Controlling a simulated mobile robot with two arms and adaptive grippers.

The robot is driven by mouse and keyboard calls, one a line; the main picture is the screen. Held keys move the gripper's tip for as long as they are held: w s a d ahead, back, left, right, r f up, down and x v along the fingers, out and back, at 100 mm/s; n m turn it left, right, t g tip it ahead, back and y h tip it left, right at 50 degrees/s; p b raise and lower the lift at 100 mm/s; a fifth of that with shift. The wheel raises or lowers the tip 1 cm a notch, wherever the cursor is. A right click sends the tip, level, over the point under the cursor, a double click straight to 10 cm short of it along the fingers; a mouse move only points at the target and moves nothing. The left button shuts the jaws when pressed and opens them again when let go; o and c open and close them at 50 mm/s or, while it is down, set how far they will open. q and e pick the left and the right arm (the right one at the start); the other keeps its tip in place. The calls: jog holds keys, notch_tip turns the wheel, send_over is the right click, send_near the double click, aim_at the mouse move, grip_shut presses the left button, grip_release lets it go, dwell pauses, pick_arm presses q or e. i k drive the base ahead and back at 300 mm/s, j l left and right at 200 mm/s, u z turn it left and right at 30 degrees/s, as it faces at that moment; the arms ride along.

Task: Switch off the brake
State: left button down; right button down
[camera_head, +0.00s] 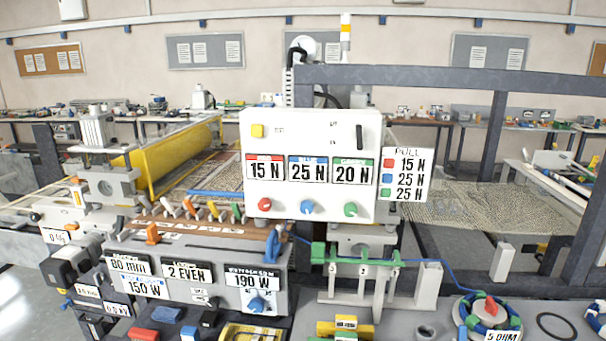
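No part is clearly labelled as the brake at this size. A white control box (311,212) stands upright near the middle. Below the 15 N, 25 N and 20 N plates are a red knob (265,204), a blue knob (307,207) and a green knob (350,209). Neither gripper shows.
A PULL card (405,174) hangs right of the box. The grey control unit (215,296) stands in front, with a blue knob (257,304). A dark frame (440,76) crosses above the mesh (460,207). Loose parts crowd the front right.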

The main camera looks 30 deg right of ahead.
aim_at(359, 134)
jog(key=k+l, duration=0.1)
jog(key=l, duration=0.6)
jog(key=k+l, duration=0.1)
jog(key=l, duration=0.6)
